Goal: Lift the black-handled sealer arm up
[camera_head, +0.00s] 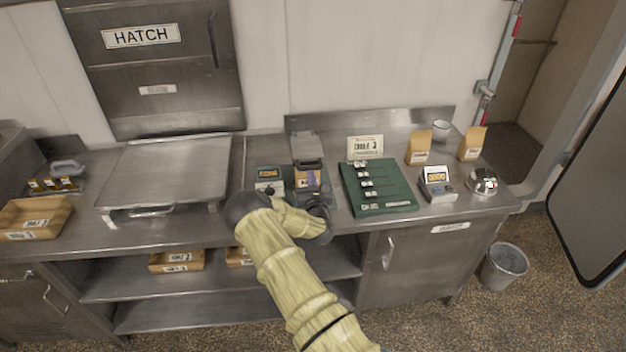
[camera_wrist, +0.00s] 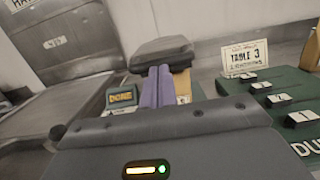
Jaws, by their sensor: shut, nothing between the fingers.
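The sealer arm's broad dark handle (camera_head: 306,147) stands at the middle of the steel counter. It shows in the wrist view (camera_wrist: 162,50) above and beyond my fingertips. My gripper (camera_head: 313,178) points at it with two purple fingers shut together and empty. In the wrist view the fingertips (camera_wrist: 159,70) reach just below the handle's near edge; I cannot tell whether they touch it. A tan paper bag (camera_wrist: 183,88) shows partly behind the fingers. My gripper and wrist hide most of the sealer's lower part, and the arm's exact angle is unclear.
A small display box (camera_head: 268,178) reading "DONE" stands left of the sealer. A green board (camera_head: 390,205) with tags and a table sign (camera_head: 365,147) stand right. A steel platform (camera_head: 170,165) is farther left. A scale (camera_head: 438,187) and paper bags (camera_head: 418,147) are at right.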

